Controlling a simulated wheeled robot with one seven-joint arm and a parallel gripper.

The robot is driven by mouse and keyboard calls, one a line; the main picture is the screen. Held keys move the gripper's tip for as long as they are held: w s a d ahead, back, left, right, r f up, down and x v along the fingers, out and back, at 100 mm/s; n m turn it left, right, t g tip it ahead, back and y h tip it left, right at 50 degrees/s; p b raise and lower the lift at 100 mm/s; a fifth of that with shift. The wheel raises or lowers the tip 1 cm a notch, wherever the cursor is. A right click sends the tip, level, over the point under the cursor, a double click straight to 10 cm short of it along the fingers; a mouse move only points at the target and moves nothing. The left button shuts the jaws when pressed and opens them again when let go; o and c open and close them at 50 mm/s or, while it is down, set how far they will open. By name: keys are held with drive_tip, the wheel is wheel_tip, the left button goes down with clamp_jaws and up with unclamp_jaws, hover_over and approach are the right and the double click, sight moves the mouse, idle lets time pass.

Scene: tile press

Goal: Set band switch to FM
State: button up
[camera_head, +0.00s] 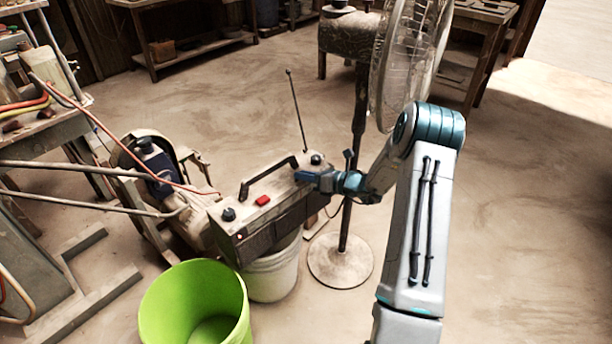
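A dusty grey box-shaped radio (240,226) sits on top of a white bucket (272,276). Its top carries a black handle (268,176), a red button (262,201), a dark knob (228,214) at the left end and another dark knob (316,159) at the right end. A thin antenna (297,112) rises from its far side. My gripper (302,177) is at the right end of the radio's top, close to the right knob. Its fingers are too small to show whether they are open or touching anything. I cannot make out the band switch or its lettering.
A lime green bucket (160,310) stands in front of the radio. A standing fan (343,262) is just behind my gripper. A machine with a dark blue motor (152,168) and long rods is at left. Open floor (520,220) lies to the right.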

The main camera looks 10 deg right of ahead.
drive_tip(key=p+v, duration=0.3)
drive_tip(key=v, duration=1)
drive_tip(key=shift+s+d, duration=0.25)
drive_tip(key=shift+d, duration=0.1)
